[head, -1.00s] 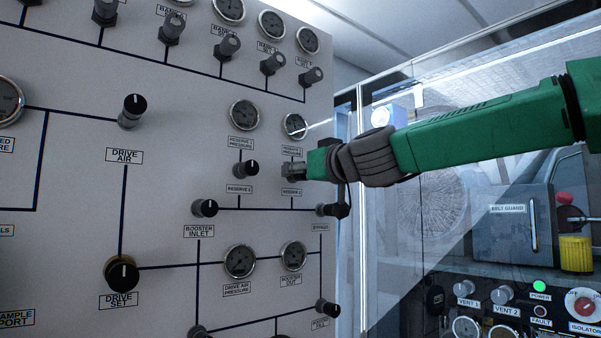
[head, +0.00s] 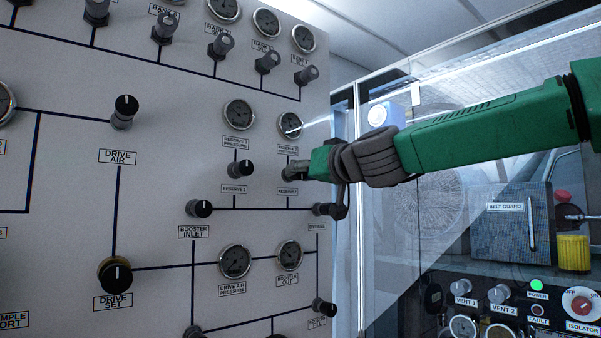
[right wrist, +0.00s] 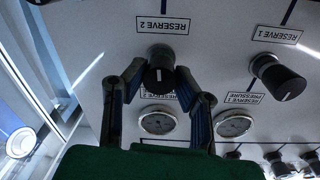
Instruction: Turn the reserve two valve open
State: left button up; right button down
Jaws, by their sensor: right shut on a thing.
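The reserve two valve is a black knob (right wrist: 160,72) with a white pointer mark, beside the "RESERVE 2" label (right wrist: 162,25) in the right wrist view. My right gripper (right wrist: 158,78) is shut on it, one finger on each side. In the head view my right gripper (head: 297,170) reaches in from the right and mostly hides the knob. The reserve two pressure gauge (head: 290,125) is just above it. My left gripper does not show.
The reserve one knob (head: 241,168) is close on the left. The bypass knob (head: 327,210) is just below my right gripper. A clear-fronted cabinet (head: 440,215) stands on the right behind my arm. The drive air knob (head: 124,111) is farther left.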

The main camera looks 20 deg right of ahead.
jog(key=shift+d+m+p, duration=0.15)
jog(key=shift+m+p, duration=0.4)
jog(key=shift+m, duration=1.55)
jog(key=c, duration=1.3)
grip_release()
jog(key=shift+w, duration=0.1)
jog(key=shift+w+f, duration=0.1)
jog(key=v, duration=1.2)
jog(key=shift+d, duration=0.15)
